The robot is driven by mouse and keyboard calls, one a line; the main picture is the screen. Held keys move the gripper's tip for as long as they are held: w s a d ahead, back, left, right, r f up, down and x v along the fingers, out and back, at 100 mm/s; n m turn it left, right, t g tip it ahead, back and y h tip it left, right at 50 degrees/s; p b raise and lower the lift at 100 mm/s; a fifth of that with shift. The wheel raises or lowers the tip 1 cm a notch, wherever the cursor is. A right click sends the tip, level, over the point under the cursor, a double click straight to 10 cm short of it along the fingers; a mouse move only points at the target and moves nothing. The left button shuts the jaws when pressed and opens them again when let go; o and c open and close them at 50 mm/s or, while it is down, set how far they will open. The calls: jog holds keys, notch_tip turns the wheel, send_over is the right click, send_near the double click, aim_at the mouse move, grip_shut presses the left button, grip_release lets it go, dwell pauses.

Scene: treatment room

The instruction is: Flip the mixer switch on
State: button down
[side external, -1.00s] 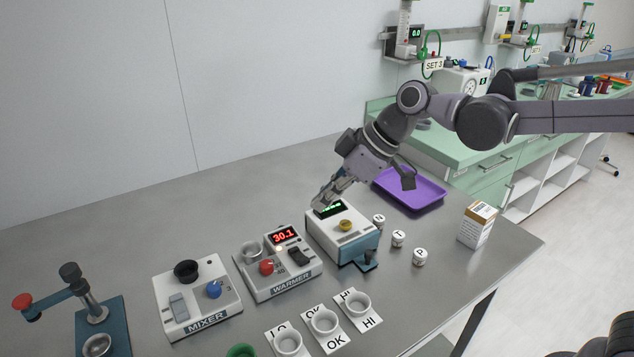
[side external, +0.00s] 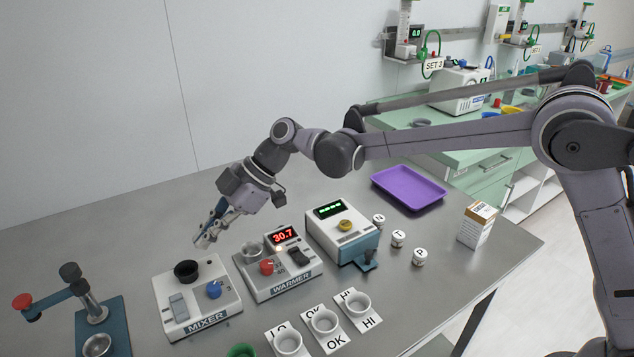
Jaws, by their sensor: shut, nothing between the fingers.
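The mixer (side external: 233,309) is a white box labelled MIXER at the left of the table. On it are a grey rocker switch (side external: 179,306) at the front left, a blue knob (side external: 214,289) and a black round cup holder (side external: 186,270). My gripper (side external: 201,242) is shut and empty, above and behind the mixer's back right corner, apart from it. The switch is in plain view; I cannot tell its on or off position.
The warmer (side external: 291,284), showing 30.7, stands right of the mixer. A white and teal device (side external: 357,247), a purple tray (side external: 432,203), small vials (side external: 398,238), a box (side external: 477,225) and labelled cups (side external: 323,321) lie further right and front. A teal stand (side external: 117,335) is at the left.

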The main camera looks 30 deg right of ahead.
dwell(0.3)
send_over(173, 298)
jog(key=d, duration=0.2)
jog(key=f, duration=0.7)
jog(key=shift+s+f, duration=0.2)
jog(key=shift+s, duration=0.15)
jog(key=shift+w+d+f, duration=0.15)
jog(key=shift+w+f, duration=0.05)
jog(key=shift+f, duration=1.6)
jog(key=shift+w, duration=0.1)
jog(key=shift+w+f+g, duration=0.15)
jog(key=shift+f+g, duration=0.2)
jog(key=shift+g, duration=0.05)
jog(key=shift+s+r, duration=0.3)
jog(key=shift+s, duration=0.45)
